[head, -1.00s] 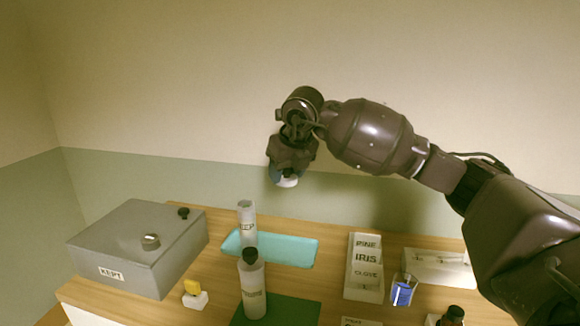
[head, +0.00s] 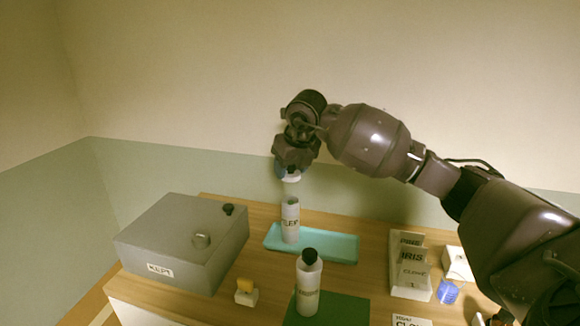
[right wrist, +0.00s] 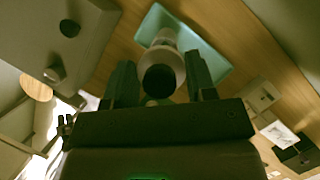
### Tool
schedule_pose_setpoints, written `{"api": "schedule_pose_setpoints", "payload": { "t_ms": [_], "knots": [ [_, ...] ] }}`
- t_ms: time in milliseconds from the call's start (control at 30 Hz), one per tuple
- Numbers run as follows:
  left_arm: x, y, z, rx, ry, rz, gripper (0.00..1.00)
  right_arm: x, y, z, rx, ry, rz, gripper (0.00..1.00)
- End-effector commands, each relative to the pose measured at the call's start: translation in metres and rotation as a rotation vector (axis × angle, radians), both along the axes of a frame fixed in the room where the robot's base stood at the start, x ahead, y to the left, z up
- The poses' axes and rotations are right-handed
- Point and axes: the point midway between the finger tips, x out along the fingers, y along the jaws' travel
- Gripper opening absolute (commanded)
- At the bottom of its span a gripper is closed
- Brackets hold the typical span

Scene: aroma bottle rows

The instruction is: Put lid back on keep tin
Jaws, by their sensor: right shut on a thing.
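The keep tin (head: 290,222) is a pale upright cylinder with a dark-lettered label, standing on a teal tray (head: 340,249). Its top faces my right gripper (head: 290,172), which points down just above it. That gripper is shut on a small pale lid (head: 291,178), apart from the tin, with a gap showing between them. In the right wrist view, a dark round knob (right wrist: 159,80) shows between the two fingers, with pale round shapes behind it over the tray. The lid partly hides the tin there. My left gripper is not in view.
A grey box (head: 180,245) marked KEPT stands left, with two knobs on top. A black-capped bottle (head: 308,285) stands in front on a green mat (head: 345,308). A yellow-topped white block (head: 246,292) is nearby. A labelled rack (head: 409,270) and blue glass (head: 447,291) stand right.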

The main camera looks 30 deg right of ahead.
Motion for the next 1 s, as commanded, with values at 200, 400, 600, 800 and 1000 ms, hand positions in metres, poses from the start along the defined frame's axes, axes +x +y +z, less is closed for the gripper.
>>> {"api": "schedule_pose_setpoints", "payload": {
  "t_ms": [200, 400, 600, 800, 1000],
  "knots": [
    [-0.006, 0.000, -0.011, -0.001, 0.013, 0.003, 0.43, 0.000, 0.000, -0.016, 0.001, 0.002, 0.000, 0.29],
    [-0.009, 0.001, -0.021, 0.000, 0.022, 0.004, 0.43, 0.000, 0.000, -0.033, 0.000, 0.003, 0.000, 0.29],
    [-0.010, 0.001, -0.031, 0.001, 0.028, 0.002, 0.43, 0.000, 0.000, -0.049, -0.001, 0.002, 0.001, 0.29],
    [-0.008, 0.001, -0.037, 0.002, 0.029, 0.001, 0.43, 0.000, 0.000, -0.058, 0.000, 0.001, 0.001, 0.29],
    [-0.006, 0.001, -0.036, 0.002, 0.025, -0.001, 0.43, 0.000, 0.000, -0.059, 0.000, 0.000, 0.000, 0.29]
  ]
}}
